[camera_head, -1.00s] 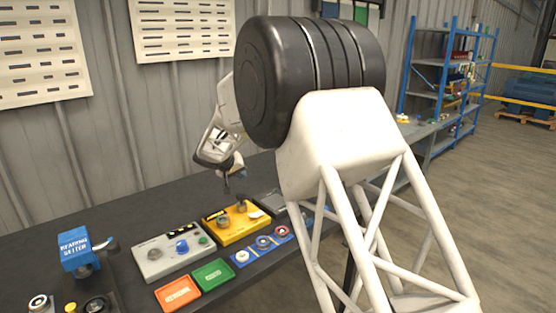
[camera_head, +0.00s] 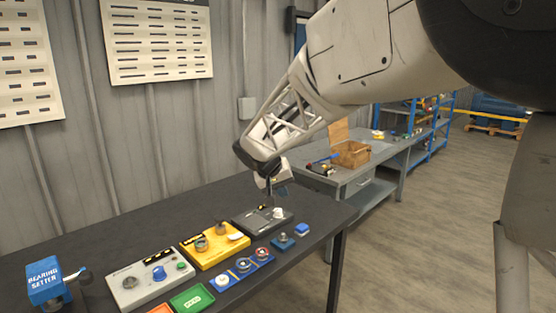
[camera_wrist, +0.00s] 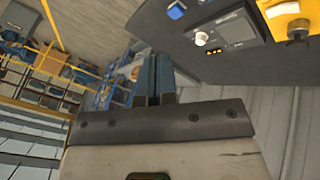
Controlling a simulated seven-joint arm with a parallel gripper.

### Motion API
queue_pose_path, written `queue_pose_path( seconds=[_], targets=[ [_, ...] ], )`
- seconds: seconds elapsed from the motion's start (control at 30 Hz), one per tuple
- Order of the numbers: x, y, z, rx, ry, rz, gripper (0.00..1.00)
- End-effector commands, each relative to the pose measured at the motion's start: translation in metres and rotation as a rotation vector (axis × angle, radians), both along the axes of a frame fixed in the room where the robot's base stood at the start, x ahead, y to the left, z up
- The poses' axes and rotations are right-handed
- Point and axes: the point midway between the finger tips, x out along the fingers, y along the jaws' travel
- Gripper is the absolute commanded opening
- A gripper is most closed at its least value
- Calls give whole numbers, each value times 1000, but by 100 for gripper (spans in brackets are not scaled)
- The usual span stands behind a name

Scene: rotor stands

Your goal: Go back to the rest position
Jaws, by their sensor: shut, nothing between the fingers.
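My gripper (camera_head: 270,187) is above the far right part of the dark table (camera_head: 190,210) in the head view, near the dark grey box and clear of it. In the wrist view its two blue-grey fingers (camera_wrist: 153,98) are close together, with nothing seen between them. The dark grey box (camera_head: 263,219) has a white knob on it. The yellow stand (camera_head: 215,247) and the light grey stand (camera_head: 150,279) are to its left. The wrist view also shows the dark grey box (camera_wrist: 228,30) and part of the yellow stand (camera_wrist: 285,15).
A blue strip (camera_head: 243,266) with several round parts lies in front of the yellow stand. Small blue blocks (camera_head: 302,229), a green tray (camera_head: 192,299) and a blue bearing setter (camera_head: 45,281) are on the table. A second bench with a wooden box (camera_head: 350,154) stands behind.

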Motion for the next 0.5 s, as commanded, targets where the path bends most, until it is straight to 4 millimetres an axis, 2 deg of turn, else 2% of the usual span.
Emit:
queue_pose_path(
  seconds=[0.03, 0.2, 0.5],
  targets=[
    [-12, -12, 5, 9, 6, -8, 0],
    [-54, -44, 15, 42, 36, -23, 0],
    [-132, -91, 24, 107, 82, -42, 0]
  ],
)
